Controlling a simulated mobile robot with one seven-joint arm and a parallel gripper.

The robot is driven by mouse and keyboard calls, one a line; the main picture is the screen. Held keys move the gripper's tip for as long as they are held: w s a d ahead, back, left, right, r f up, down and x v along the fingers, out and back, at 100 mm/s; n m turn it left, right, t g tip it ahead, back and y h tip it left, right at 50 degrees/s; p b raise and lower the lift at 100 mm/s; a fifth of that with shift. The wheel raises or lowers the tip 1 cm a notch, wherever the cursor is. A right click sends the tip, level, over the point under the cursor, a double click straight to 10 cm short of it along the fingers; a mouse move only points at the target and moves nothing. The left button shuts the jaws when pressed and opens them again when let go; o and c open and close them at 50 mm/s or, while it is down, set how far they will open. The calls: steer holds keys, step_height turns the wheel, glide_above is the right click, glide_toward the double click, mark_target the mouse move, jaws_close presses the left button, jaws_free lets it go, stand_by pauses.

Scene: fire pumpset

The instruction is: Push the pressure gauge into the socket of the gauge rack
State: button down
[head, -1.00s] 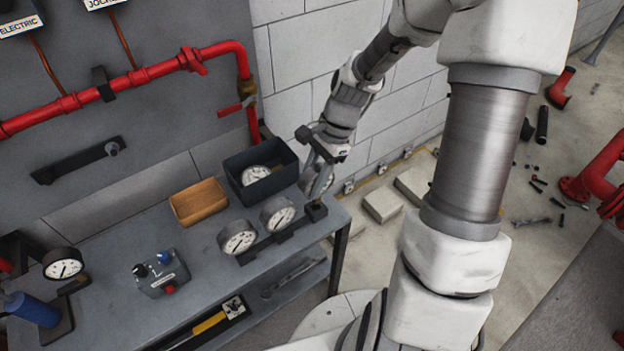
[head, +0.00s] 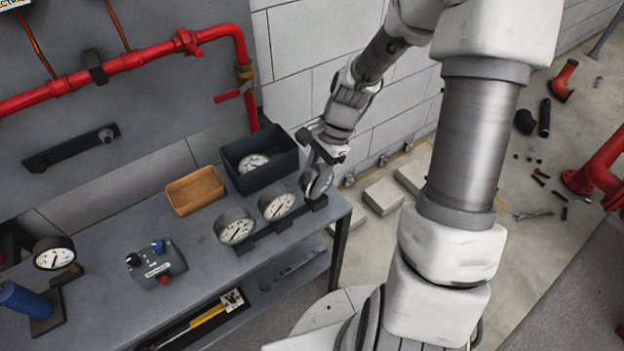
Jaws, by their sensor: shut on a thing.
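The pressure gauge (head: 318,181), with a round dial and dark rim, is in my gripper (head: 321,157) at the right end of the gauge rack. My gripper is shut on it from above, and the fingers hide its upper part. The gauge rack (head: 284,223) is a dark rail with blocks near the table's front right corner. The rack's right end block (head: 317,203) is directly below the held gauge. The gauge's lower end is at or just above this block; I cannot tell how deep it sits. Two other gauges, a left one (head: 235,227) and a middle one (head: 279,203), stand upright in the rack.
Behind the rack are a dark bin (head: 279,172) with a gauge inside and a wooden tray (head: 195,191). A control box (head: 157,265) and another gauge on a stand (head: 54,254) are at left. A red pipe (head: 130,75) runs along the back panel.

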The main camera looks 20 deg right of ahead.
steer(key=shift+c, duration=2.2)
jaws_free()
